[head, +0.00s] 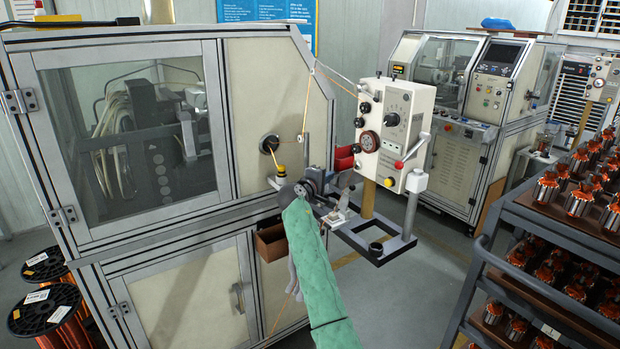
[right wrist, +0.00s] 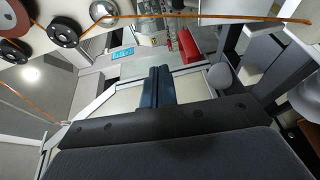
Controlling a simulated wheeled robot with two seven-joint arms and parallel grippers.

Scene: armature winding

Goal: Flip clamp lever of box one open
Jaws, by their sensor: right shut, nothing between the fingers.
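A cream control box (head: 394,122) with black knobs and a reddish dial stands on a post right of the large machine. A pale lever (head: 414,150) slants on its lower right side, near a red knob (head: 399,165). I cannot tell for certain that this is the clamp lever. My right gripper (head: 314,182), on the green-sleeved arm, is left of and below the box, among small machine parts. In the right wrist view its dark fingers (right wrist: 158,87) are together and empty. Part of a panel with dark round wheels (right wrist: 64,31) shows at the upper left there. My left gripper is not in view.
Copper wire (head: 308,95) runs from the machine cabinet (head: 135,130) towards the box; wire (right wrist: 200,18) also crosses the wrist view. A dark frame (head: 378,250) juts out below the box. A rack of copper-wound armatures (head: 560,270) stands at right, with open floor between.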

